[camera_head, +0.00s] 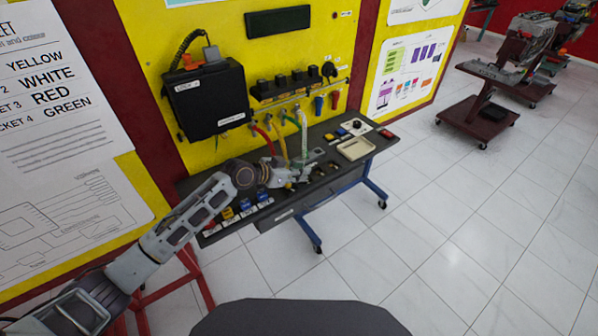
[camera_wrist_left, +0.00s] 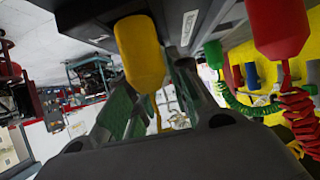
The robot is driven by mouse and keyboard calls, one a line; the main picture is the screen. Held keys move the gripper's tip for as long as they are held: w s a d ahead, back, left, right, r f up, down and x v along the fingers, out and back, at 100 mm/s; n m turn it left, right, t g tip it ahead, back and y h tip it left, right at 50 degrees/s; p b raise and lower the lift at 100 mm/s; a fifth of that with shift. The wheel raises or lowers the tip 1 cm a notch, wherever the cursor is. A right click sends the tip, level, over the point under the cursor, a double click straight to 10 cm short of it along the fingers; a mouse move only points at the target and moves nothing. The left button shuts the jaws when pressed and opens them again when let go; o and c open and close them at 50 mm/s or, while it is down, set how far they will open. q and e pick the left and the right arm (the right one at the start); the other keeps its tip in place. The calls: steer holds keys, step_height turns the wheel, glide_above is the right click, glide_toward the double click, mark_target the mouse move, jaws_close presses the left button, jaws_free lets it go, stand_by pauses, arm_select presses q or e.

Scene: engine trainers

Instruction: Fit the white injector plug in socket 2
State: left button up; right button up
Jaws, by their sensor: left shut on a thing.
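My left gripper (camera_head: 288,178) is low over the bench, just below the hanging hoses. A yellow plug (camera_wrist_left: 140,55) shows large in front of the fingers there. A green plug (camera_wrist_left: 213,54) and a red plug (camera_wrist_left: 278,25) are to its right, with coiled leads. I cannot make out socket 2 clearly; the arm and hoses cover part of the bench top. My right gripper is not in view.
The dark bench (camera_head: 320,205) stands against a yellow panel (camera_head: 290,30). Red, yellow and green hoses (camera_head: 303,135) hang from the panel beside a black box (camera_head: 207,97). A beige tray (camera_head: 356,148) lies at the bench's right. Open tiled floor (camera_head: 450,220) lies right.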

arm_select(q)
steer(key=o, duration=0.6)
steer(key=shift+r, duration=0.1)
steer(key=shift+r+p+v, duration=0.25)
steer(key=shift+p+v, duration=0.8)
steer(key=shift+v, duration=0.55)
steer(key=shift+p+v, duration=0.5)
steer(key=shift+v, duration=0.3)
steer(key=shift+w+d+r, duration=0.1)
